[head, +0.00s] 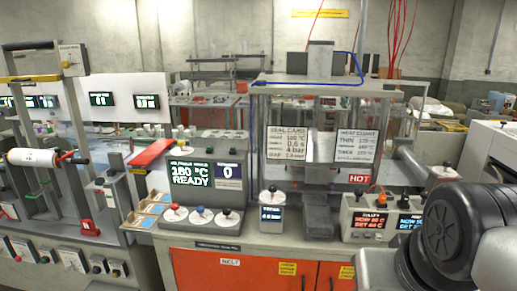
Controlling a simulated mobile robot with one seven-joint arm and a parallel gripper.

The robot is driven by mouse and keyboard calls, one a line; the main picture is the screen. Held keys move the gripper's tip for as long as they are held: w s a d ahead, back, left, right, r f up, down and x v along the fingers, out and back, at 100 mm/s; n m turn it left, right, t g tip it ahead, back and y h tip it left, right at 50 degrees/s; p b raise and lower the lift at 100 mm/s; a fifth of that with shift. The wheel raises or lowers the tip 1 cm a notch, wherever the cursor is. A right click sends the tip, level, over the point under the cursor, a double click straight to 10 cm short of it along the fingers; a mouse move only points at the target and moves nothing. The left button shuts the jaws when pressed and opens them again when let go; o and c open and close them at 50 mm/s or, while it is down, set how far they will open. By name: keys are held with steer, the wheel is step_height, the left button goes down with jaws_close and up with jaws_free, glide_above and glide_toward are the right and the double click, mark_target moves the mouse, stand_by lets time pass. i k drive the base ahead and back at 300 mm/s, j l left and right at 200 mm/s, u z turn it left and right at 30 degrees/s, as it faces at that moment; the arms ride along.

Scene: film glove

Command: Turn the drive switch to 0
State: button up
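I cannot tell for sure which control is the drive switch; its label is not readable at this size. A grey control box with a black knob (99,181) stands at the left, beside the roller frame. A white dial box (72,59) is fixed high on that frame. My gripper is not in view; only part of my arm shows at the lower right.
The bench (255,243) has orange cabinet doors (235,272) below. A press frame with a "HOT" sign (360,179) stands on it, beside an orange-lit temperature controller (369,222). A white roll (33,158) sits at the left. More equipment fills the background.

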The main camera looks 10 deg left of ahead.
mark_target(181, 143)
steer(key=i+j, duration=0.2)
steer(key=j, duration=0.2)
steer(key=i+j, duration=0.2)
steer(key=j, duration=0.2)
steer(key=i+j, duration=0.15)
steer(key=j, duration=0.25)
steer(key=i+j, duration=0.2)
steer(key=j, duration=0.2)
steer(key=i+j, duration=0.2)
steer(key=j, duration=0.2)
